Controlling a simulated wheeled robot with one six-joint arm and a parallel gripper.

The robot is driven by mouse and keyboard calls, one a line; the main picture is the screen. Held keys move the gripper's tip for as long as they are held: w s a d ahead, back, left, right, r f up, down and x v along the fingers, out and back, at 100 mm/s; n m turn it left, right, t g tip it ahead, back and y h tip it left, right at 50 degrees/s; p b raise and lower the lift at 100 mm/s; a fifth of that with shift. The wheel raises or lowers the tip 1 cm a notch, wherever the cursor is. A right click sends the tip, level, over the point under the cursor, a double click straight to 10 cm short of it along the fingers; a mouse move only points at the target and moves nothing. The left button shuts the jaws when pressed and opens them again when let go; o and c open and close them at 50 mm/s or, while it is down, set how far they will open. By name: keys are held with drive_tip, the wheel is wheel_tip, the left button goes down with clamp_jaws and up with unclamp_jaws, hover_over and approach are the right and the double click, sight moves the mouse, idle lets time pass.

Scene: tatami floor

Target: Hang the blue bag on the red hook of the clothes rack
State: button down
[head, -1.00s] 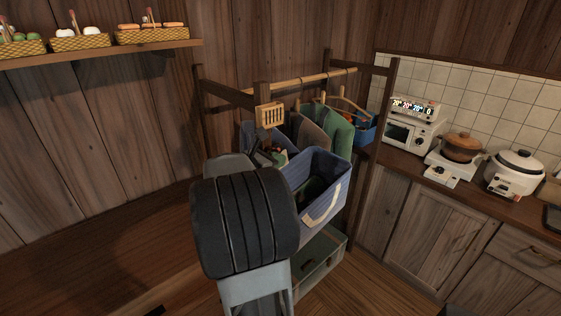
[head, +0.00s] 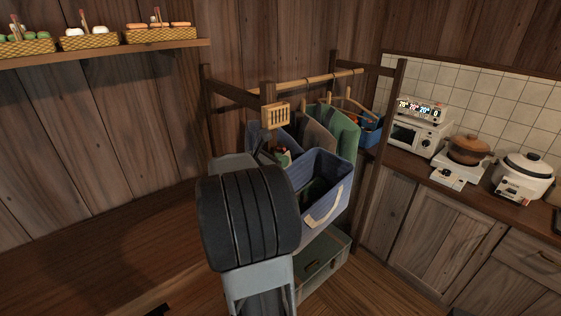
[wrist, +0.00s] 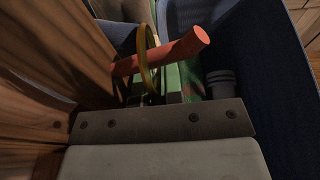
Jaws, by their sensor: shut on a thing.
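The red hook (wrist: 180,48) is a round peg sticking out from a wooden post in the wrist view. A thin yellow loop (wrist: 142,60) crosses it and appears to be around it, part-way along; its far side is partly hidden. My gripper (wrist: 152,101) is just below the hook and shut on the lower end of this loop; its fingertips are mostly hidden by the grey plate. In the head view my dark wrist covers the gripper, close to the near post of the clothes rack (head: 268,98).
Hanging clothes (head: 342,135) and a green-grey box (head: 320,270) are in the rack. A counter with a white oven (head: 418,138) is at the right.

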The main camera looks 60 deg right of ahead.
drive_tip(key=c, duration=1.2)
unclamp_jaws()
drive_tip(key=shift+s+r, duration=0.1)
drive_tip(key=shift+s, duration=0.05)
drive_tip(key=shift+a, duration=0.2)
